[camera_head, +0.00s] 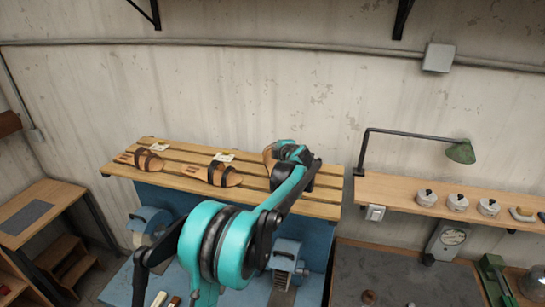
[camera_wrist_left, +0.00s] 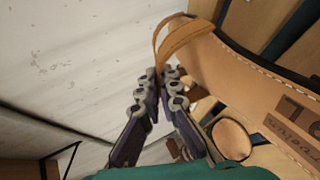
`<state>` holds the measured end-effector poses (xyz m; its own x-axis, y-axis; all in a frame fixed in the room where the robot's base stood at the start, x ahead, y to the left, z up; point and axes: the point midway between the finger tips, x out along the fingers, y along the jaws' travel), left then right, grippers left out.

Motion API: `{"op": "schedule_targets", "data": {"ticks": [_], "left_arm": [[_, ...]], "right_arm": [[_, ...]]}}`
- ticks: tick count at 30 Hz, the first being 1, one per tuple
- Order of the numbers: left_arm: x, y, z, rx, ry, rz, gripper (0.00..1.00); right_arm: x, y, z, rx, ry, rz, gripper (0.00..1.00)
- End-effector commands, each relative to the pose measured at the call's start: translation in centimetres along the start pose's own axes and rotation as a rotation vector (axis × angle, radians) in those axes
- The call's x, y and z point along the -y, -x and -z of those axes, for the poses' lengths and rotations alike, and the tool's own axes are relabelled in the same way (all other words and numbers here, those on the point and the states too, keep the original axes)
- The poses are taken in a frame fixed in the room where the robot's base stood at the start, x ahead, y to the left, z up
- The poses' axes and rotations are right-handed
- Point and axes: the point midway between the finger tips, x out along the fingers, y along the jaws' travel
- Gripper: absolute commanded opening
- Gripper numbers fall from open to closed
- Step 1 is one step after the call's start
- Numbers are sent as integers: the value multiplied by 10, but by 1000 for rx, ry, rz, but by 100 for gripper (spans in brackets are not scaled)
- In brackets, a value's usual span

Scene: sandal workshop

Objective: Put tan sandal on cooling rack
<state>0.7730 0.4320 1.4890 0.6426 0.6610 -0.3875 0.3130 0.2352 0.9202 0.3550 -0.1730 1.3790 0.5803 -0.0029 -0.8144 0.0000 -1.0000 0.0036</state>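The tan sandal (camera_head: 269,156) shows at the right end of the slatted wooden rack (camera_head: 160,178) in the head view, partly hidden by my left gripper (camera_head: 300,158). In the left wrist view the tan sandal (camera_wrist_left: 255,75) is large and close, with its tan strap looping to the fingertips. My left gripper (camera_wrist_left: 160,75) has its tips nearly together, with the strap appearing pinched between them. I cannot tell whether the sole touches the slats. My right gripper is not in view.
Two sandals with dark straps, one at the left (camera_head: 140,159) and one in the middle (camera_head: 212,174), lie on the slats near small white cards. A wooden shelf (camera_head: 400,190) with a green lamp (camera_head: 460,152) and several small pots stands right. A wooden table (camera_head: 35,212) stands left.

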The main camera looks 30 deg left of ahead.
Motion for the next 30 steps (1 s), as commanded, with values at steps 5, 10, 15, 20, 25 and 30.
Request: {"op": "schedule_targets", "data": {"ticks": [5, 10, 15, 20, 25, 30], "left_arm": [[11, -6, 4, 1, -1, 0, 0], [34, -16, 3, 1, -1, 0, 0], [40, -18, 2, 1, -1, 0, 0], [40, -18, 2, 1, -1, 0, 0], [44, -20, 2, 1, 0, 1, 13], [43, -19, 2, 1, 0, 0, 26]], "right_arm": [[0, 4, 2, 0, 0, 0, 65], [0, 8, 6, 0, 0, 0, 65], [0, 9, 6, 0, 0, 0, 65], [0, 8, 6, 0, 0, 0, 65], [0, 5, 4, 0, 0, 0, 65], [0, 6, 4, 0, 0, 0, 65]]}}
